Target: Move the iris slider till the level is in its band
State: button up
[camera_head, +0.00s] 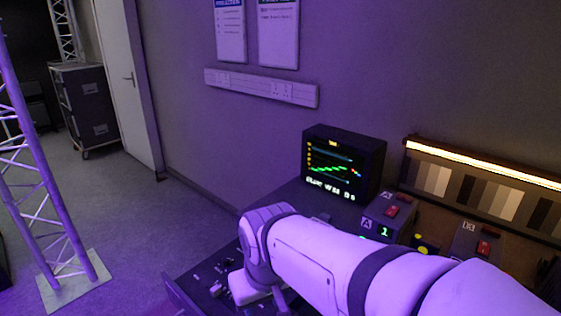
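A dark monitor (343,164) stands on the console desk (297,200). Its screen shows a stepped green trace, a thin line above it, red and blue marks at the right, and text too small to read. Small knobs and switches (216,289) sit on the desk's left part. I cannot tell which control, if any, is the iris slider; my white arm covers much of the desk. The arm reaches in from the lower right and bends down over the desk. My gripper's fingers do not show.
Two boxes with red switches, one marked A with a green 1 (384,230), the other (478,241) further right, stand behind my arm. A lit grey-scale chart (484,190) is at the wall. A truss tower (50,200) stands left; floor between it and the desk is clear.

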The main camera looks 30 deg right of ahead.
aim_at(215, 290)
jog(key=z, duration=1.55)
jog(key=k, duration=0.45)
jog(key=u, duration=0.3)
jog(key=i, duration=0.5)
jog(key=u, duration=0.4)
jog(key=k, duration=1.15)
jog(key=u, duration=0.9)
jog(key=i, duration=1.5)
jog(key=z, duration=0.55)
